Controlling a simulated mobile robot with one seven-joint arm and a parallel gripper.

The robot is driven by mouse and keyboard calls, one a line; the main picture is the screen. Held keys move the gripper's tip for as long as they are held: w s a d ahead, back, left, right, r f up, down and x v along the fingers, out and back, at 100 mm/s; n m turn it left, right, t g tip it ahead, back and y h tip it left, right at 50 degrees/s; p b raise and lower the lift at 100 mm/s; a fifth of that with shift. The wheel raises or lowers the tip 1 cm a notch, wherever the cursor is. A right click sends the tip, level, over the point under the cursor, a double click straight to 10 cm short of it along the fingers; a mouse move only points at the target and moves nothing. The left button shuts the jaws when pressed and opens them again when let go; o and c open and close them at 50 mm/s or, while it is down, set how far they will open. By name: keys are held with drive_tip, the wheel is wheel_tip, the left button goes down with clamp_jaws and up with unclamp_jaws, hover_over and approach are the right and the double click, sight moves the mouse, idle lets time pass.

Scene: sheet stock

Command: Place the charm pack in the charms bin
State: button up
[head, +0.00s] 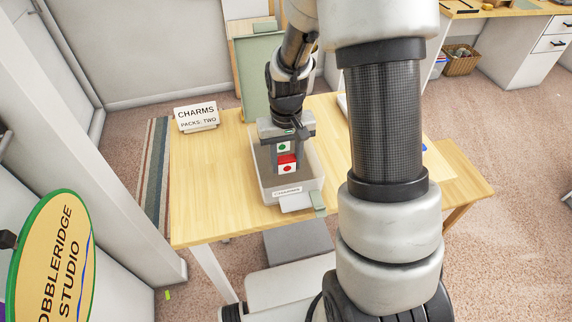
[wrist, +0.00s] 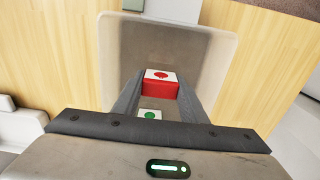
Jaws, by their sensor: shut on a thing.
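The charm pack, a red block with a white label and red dot (head: 287,167), is gripped between the fingertips of my gripper (head: 286,160). It also shows between the fingers in the wrist view (wrist: 160,84). The charms bin (head: 306,190) is a clear grey tub on the table. The held pack appears over or inside the bin opening; its height above the floor is unclear. A second pack with a white label and green dot (head: 284,147) shows behind it, apparently lying in the bin. It is partly hidden by my gripper in the wrist view (wrist: 150,115).
The wooden table (head: 220,205) is clear left of the bin. A "CHARMS PACKS: TWO" sign (head: 196,115) stands at the back left. A green board (head: 261,75) stands behind. My arm hides part of the right side. A round studio sign (head: 52,255) is at lower left.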

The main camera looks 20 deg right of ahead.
drive_tip(key=shift+f, duration=1)
drive_tip(key=o, duration=1)
drive_tip(key=shift+r, duration=0.1)
